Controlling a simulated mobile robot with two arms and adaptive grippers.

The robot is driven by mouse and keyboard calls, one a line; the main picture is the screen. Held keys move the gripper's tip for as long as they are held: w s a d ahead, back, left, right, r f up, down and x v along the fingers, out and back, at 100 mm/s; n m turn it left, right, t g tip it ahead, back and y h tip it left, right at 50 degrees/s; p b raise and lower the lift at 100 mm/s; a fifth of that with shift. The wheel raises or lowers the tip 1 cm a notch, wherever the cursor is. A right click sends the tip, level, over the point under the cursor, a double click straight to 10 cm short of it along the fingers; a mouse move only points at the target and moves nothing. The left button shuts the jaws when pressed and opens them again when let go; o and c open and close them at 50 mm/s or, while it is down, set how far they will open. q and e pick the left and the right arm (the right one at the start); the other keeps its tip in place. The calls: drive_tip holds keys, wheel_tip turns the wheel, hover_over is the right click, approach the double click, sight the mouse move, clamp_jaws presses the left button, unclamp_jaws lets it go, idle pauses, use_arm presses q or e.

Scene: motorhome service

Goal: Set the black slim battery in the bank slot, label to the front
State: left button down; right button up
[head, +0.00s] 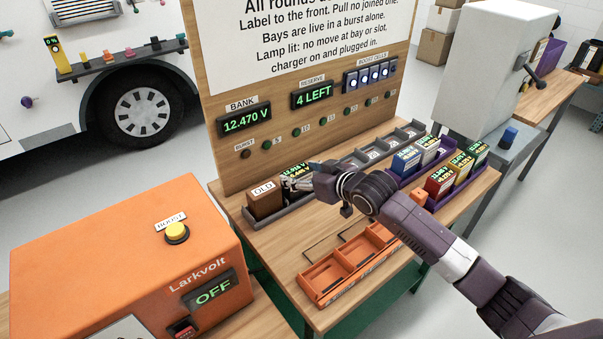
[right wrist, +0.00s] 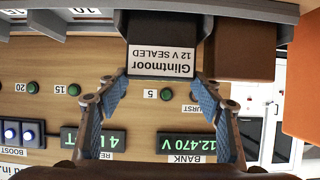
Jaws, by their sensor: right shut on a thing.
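The black slim battery (right wrist: 161,30) carries a white label (right wrist: 161,62) reading "Glintmoor 12 V SEALED", which faces the right wrist camera, away from the panel. My right gripper (right wrist: 162,82) is shut on it, one finger at each side. In the head view my right gripper (head: 297,183) largely hides the battery; a green readout shows above it. The battery stands in the grey bank tray (head: 283,211), beside the brown battery marked OLD (head: 265,202). It looks to be behind the tray's front wall; whether it is fully seated I cannot tell. My left gripper is out of view.
An orange tray (head: 318,297) with bare compartments lies in front. A purple tray (head: 458,195) with several coloured batteries stands at right. The orange charger (head: 110,255) at left reads OFF. The panel (head: 225,165) rises behind the bank, its BANK display (head: 244,121) at 12.470 V.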

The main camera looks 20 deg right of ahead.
drive_tip(key=shift+f, duration=0.1)
drive_tip(key=o, duration=1.6)
drive_tip(key=shift+f, duration=0.15)
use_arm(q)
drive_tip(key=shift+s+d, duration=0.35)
use_arm(e)
drive_tip(key=shift+r, duration=0.2)
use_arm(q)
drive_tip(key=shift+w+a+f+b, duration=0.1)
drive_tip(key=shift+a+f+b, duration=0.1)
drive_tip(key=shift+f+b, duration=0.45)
use_arm(e)
drive_tip(key=v, duration=1.2)
drive_tip(key=shift+f, duration=0.1)
